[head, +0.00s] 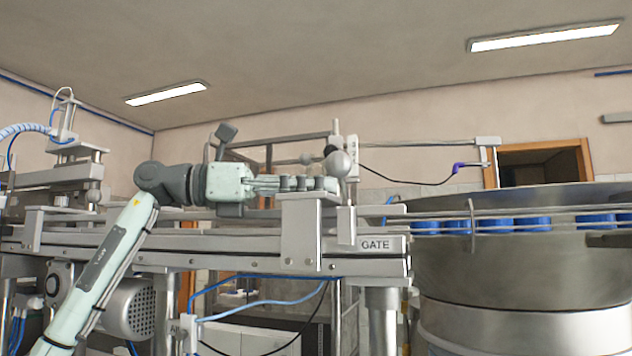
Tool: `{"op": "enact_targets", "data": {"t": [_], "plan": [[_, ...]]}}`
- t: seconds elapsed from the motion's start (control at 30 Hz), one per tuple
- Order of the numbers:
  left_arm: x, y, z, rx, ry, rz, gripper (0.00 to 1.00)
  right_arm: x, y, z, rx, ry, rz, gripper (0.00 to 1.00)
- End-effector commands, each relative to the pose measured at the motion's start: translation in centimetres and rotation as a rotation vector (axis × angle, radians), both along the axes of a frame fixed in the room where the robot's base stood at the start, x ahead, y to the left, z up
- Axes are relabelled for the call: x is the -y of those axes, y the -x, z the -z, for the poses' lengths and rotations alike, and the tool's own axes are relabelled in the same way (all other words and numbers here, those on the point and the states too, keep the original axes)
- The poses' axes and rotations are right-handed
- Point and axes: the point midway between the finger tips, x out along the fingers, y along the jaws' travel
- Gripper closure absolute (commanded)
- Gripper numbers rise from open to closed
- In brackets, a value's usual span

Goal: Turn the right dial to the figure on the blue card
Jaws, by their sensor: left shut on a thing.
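My left arm reaches in from the left, and its gripper (322,184) points right, level with the rail above the GATE plate (375,245). It is shut on a small part at the gate; the fingers and the bracket hide what part it is. A grey ball (340,164) and a black ball (330,150) show just above the fingertips, beside a white upright scale (352,158) with small figures. I cannot make out the right dial or a blue card in this view. My right gripper is not in view.
A large metal feeder bowl (520,265) with several blue caps (532,222) stands at the right. A conveyor frame (250,265) runs across in front, with a grey bracket (302,235) below the fingers. A motor (130,308) and cables are beneath.

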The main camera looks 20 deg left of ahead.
Motion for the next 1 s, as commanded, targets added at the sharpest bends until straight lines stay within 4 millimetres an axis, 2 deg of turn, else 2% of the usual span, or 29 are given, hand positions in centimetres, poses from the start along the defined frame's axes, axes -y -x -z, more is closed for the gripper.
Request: {"op": "enact_targets", "data": {"t": [0.37, 0.4, 0.57, 0.87, 1.0], "plan": [[0.0, 0.0, 0.1, -0.001, -0.002, 0.003, 1.0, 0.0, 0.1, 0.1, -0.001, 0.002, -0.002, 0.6], [0.0, 0.0, 0.1, -0.001, -0.002, 0.003, 0.74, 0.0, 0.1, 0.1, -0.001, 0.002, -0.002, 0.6], [0.0, 0.0, 0.1, -0.001, -0.002, 0.002, 0.55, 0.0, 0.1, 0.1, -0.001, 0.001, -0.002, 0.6], [-0.1, 0.0, 0.1, 0.0, -0.001, 0.002, 0.55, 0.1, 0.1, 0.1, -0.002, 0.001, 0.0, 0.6], [-1.3, 0.4, 0.0, 0.0, 0.0, -0.001, 0.55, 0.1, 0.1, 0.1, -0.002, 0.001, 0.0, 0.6]]}}
